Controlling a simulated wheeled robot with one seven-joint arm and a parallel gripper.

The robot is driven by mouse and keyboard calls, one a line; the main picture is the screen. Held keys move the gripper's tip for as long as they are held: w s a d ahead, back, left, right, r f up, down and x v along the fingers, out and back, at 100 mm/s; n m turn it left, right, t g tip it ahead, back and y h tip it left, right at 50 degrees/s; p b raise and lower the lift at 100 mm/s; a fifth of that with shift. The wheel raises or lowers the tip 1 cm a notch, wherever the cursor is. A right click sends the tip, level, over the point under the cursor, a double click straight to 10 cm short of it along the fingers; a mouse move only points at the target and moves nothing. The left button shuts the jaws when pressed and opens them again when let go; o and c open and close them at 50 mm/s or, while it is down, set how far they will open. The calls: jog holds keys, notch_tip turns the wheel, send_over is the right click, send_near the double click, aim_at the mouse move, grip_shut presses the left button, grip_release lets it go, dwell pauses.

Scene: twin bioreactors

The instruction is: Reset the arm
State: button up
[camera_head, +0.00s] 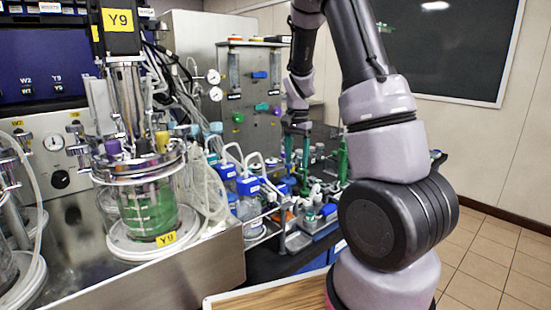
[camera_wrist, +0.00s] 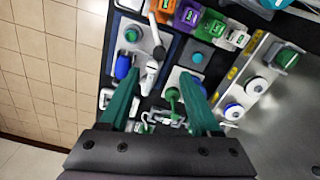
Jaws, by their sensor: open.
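My arm rises at the right of the head view and bends over to the back. My gripper (camera_head: 297,160) points down over the cluttered bench behind the bioreactor. In the wrist view my gripper (camera_wrist: 160,76) shows two green fingers spread apart, with nothing held between them. Small bench items lie below and between the fingers, among them a white clamp-like piece (camera_wrist: 152,70). I cannot tell how far the fingertips are above them.
A glass bioreactor (camera_head: 148,208) with green liquid, marked Y9, stands at left with tubes around it. Blue-capped bottles (camera_head: 248,187) stand beside the bench items. A wooden surface (camera_head: 270,297) is in front. Tiled floor (camera_head: 500,265) is open at right.

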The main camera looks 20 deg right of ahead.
jog(key=s+a+r+n+t+y, duration=0.1)
jog(key=s+a+r+n+t, duration=0.2)
jog(key=s+r, duration=0.8)
jog(key=s+a+r+n+t+y, duration=0.1)
jog(key=s+a+r+n+t, duration=0.2)
jog(key=s+r, duration=0.9)
jog(key=shift+a+n+t, duration=0.3)
jog(key=shift+a+t, duration=0.3)
jog(key=shift+a, duration=0.55)
